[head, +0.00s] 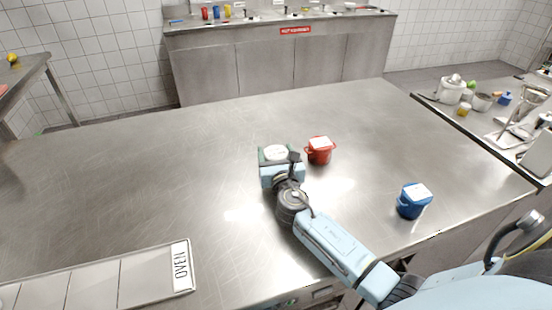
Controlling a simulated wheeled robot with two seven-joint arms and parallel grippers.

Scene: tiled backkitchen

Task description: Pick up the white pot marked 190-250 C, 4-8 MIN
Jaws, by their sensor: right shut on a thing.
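A white-topped pot (275,152) is at the middle of the steel table, mostly hidden behind my right gripper; only its pale top shows, and its marking is too small to read. My right gripper (279,160) is around it, shut on it from the near side. I cannot tell whether the pot touches the table. A red pot (319,155) with a white label on top stands close to the right of the gripper. A blue pot (411,205) with a white label stands further right and nearer. My left gripper is not in view.
The steel table (150,170) is bare to the left and behind. A tray marked OVEN (140,275) lies at the front left. A side counter (480,125) at the right holds pots and utensils. A back counter (270,60) stands along the wall.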

